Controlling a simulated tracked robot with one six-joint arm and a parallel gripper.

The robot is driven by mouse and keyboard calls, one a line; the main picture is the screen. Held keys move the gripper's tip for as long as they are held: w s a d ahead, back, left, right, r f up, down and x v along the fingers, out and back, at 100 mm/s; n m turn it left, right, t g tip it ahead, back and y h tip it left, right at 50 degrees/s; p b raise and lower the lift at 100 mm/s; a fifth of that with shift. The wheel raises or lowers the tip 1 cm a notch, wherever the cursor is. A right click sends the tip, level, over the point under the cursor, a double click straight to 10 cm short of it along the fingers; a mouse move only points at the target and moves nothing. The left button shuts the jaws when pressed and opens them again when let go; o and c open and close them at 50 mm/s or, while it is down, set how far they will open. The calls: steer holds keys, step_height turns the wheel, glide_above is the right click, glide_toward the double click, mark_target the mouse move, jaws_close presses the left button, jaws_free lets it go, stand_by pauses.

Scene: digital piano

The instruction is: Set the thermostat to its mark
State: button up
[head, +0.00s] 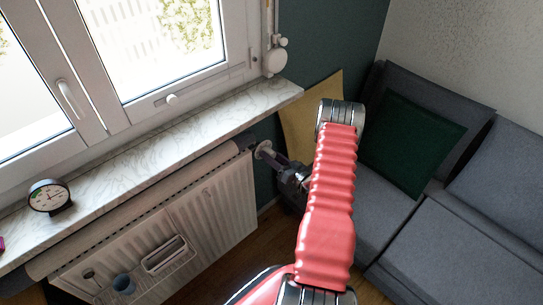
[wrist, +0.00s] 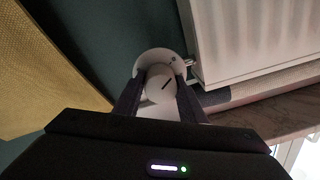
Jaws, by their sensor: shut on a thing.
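The thermostat is a round white knob (wrist: 160,84) on a wider white collar (wrist: 152,57), at the radiator's end. The knob's face carries a short dark line tilted up to the right. A small dark mark shows on the collar's upper right, and the line does not clearly point at it. My gripper (wrist: 158,92) is shut on the knob, one dark finger on each side. In the head view my gripper (head: 276,160) reaches the thermostat (head: 263,149) from the right; the fingers and arm hide part of it.
The white radiator (head: 215,212) stands left of the thermostat, under a marble sill (head: 150,147) with a small round dial (head: 49,196). A yellow panel (head: 300,125) and a grey sofa (head: 450,235) are to the right.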

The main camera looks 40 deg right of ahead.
steer(key=shift+a+f, duration=0.1)
steer(key=shift+f, duration=0.1)
steer(key=o, duration=1.1)
steer(key=shift+r, duration=0.15)
steer(key=shift+c, duration=0.2)
steer(key=shift+s, duration=0.1)
steer(key=s, duration=1.3)
steer(key=shift+s+d, duration=0.3)
steer(key=shift+d, duration=0.15)
